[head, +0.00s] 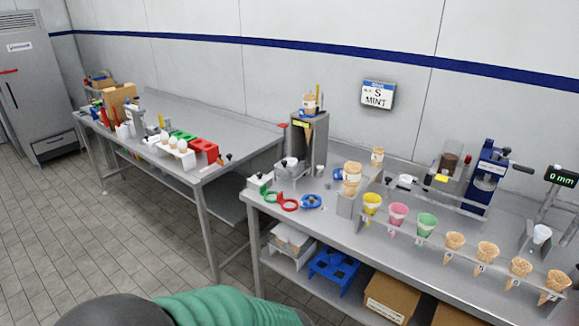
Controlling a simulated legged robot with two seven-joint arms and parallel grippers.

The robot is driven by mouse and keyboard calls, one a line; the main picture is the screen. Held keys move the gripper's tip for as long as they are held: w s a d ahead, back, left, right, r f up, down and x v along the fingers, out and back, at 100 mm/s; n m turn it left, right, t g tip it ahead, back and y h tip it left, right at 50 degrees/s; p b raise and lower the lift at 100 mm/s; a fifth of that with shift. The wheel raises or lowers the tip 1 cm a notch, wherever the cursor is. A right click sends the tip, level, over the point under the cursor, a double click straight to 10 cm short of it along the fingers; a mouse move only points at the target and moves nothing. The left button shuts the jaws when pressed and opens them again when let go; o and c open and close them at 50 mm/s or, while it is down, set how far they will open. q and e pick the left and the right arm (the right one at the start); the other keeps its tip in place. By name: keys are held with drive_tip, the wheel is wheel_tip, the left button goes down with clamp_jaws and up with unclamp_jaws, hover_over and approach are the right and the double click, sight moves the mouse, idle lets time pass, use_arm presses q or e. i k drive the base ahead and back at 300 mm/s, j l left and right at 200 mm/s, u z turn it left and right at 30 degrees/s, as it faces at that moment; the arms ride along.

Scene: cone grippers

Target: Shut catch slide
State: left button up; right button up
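I cannot pick out the catch slide for certain, or tell whether it is open or shut. A grey steel dispenser tower (309,135) stands at the left end of the right-hand bench, with a cone and a yellow label on it. A low metal fixture (291,172) sits at its foot. Further right is a blue press-like machine (487,172) with a dark handle, beside a clear container of brown stuff (449,164). Neither of my grippers shows in the head view.
A clear rack (455,240) along the front of the right-hand bench (330,224) holds several cones and coloured cups. Red and green rings (288,204) lie at its left corner. A sign (377,94) reads S MINT.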

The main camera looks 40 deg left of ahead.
sight(287, 165)
drive_tip(key=i+j, duration=0.7)
drive_tip(key=j, duration=0.2)
drive_tip(key=i+j+u, duration=0.15)
drive_tip(key=i+j, duration=0.55)
drive_tip(key=j, duration=0.15)
